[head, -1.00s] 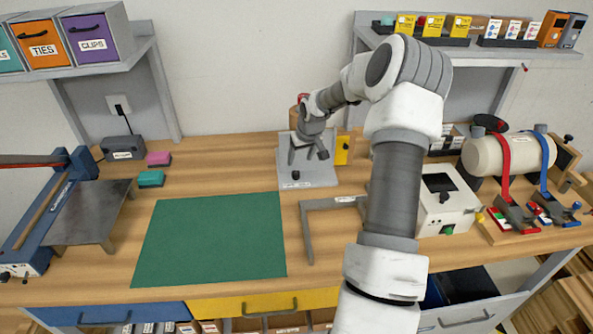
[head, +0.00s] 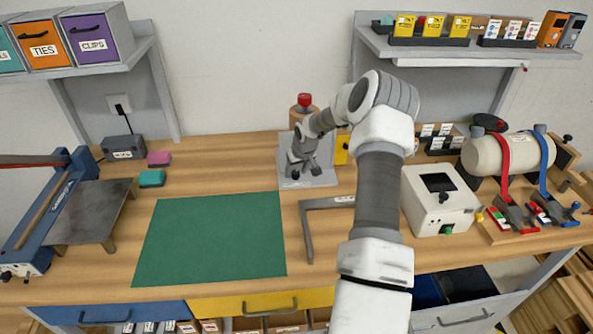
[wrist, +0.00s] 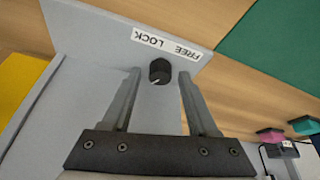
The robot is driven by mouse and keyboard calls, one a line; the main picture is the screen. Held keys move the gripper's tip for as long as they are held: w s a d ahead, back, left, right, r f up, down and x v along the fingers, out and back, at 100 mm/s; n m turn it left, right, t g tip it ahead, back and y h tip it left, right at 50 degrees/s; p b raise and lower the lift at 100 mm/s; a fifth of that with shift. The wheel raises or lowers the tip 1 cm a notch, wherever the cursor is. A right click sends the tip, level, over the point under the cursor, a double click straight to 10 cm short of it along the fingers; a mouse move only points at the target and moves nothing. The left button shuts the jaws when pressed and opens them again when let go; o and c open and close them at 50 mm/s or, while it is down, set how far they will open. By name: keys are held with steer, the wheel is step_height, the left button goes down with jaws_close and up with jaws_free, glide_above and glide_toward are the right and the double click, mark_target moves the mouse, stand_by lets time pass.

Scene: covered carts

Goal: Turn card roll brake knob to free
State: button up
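The brake knob (wrist: 159,71) is small, round and black, with a short pale pointer line, on a light grey plate (wrist: 95,60). In the wrist view the line slants to the lower left. A white FREE LOCK label (wrist: 166,46) sits just beyond the knob, upside down in that view, with LOCK on the left and FREE on the right. My gripper (wrist: 159,74) is open, one finger on each side of the knob, with gaps between; it does not appear to touch it. In the head view my gripper (head: 302,168) is low over the grey plate (head: 318,181).
A red-topped post (head: 304,101) stands behind the plate, and a yellow block (head: 341,150) beside it. A grey L-shaped bracket (head: 307,230) and a green mat (head: 212,236) lie in front. A white box (head: 437,205) stands to the right.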

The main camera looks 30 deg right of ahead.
jaws_close()
steer(key=shift+n+y, duration=0.6)
steer(key=shift+n, duration=0.9)
steer(key=shift+o, duration=1)
jaws_free()
steer(key=shift+d+r, duration=0.1)
